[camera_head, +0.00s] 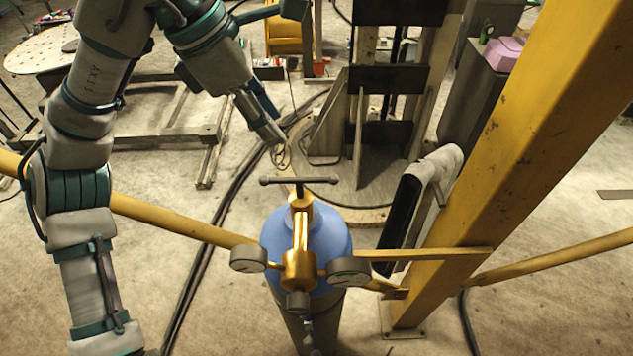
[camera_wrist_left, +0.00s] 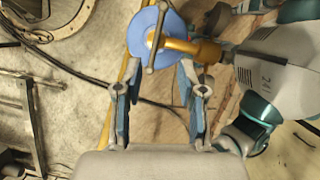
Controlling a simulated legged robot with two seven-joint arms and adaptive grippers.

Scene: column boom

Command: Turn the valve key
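The valve key (camera_head: 299,181) is a dark T-shaped bar on top of a brass valve (camera_head: 300,265), on a blue gas cylinder (camera_head: 333,241). My left gripper (camera_head: 270,128) is behind and a little left of the key in the head view, apart from it. In the left wrist view the gripper (camera_wrist_left: 158,92) has its two blue-padded fingers spread with nothing between them. The key's bar (camera_wrist_left: 156,38) shows beyond the fingertips, roughly centred between them. My right gripper is not seen.
Two round gauges (camera_head: 248,259) (camera_head: 348,271) flank the valve. A yellow rail (camera_head: 180,217) runs at the left of the cylinder, and a thick yellow post (camera_head: 510,150) stands at the right. A grey and black object (camera_head: 405,215) sits beside the post. Black cables lie on the floor.

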